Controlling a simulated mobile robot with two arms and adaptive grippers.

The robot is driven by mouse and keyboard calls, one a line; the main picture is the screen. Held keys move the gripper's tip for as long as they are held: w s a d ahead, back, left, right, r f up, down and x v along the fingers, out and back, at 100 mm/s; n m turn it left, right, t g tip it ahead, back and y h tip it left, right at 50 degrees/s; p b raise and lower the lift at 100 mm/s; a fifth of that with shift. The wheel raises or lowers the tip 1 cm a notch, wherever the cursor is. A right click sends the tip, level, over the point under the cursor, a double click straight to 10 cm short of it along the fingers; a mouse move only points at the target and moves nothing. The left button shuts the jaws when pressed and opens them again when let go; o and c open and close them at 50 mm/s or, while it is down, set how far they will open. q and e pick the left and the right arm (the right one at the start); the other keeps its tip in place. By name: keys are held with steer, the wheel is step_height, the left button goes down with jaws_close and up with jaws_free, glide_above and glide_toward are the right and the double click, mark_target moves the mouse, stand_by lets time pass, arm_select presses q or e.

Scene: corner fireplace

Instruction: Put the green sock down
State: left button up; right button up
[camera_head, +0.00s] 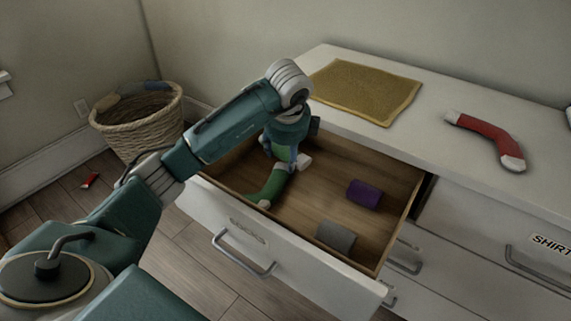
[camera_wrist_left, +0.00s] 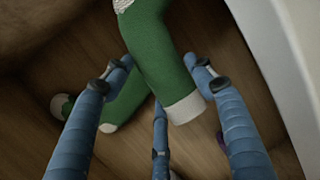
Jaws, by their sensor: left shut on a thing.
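My left gripper (camera_head: 286,146) reaches down over the back left of the open drawer. It is shut on a green sock (camera_wrist_left: 160,55) with white ends, which also shows partly behind the fingers in the head view (camera_head: 281,154). In the left wrist view, the sock hangs between the blue fingers (camera_wrist_left: 162,72). A second green sock (camera_head: 267,188) lies on the drawer floor just below, and it shows left of the held one in the left wrist view (camera_wrist_left: 125,103). I cannot tell whether the two socks touch. My right gripper is out of view.
The drawer (camera_head: 310,275), labelled SOCKS, also holds a purple roll (camera_head: 364,194) and a grey roll (camera_head: 335,237). A red sock (camera_head: 490,139) and a yellow cloth (camera_head: 366,90) lie on the dresser top (camera_head: 430,120). A wicker basket (camera_head: 140,125) stands left; a small red thing (camera_head: 90,180) lies nearby.

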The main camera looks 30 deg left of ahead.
mark_target(286, 162)
arm_select(q)
steer(key=shift+f, duration=1.7)
steer(key=shift+b, duration=0.3)
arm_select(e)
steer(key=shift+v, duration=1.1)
arm_select(q)
steer(key=shift+f, duration=0.1)
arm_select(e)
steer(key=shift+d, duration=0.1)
arm_select(q)
steer(key=shift+f, duration=0.3)
steer(key=o, duration=1)
steer(key=shift+r, duration=0.1)
steer(key=shift+c, duration=0.2)
steer(key=shift+r, duration=0.1)
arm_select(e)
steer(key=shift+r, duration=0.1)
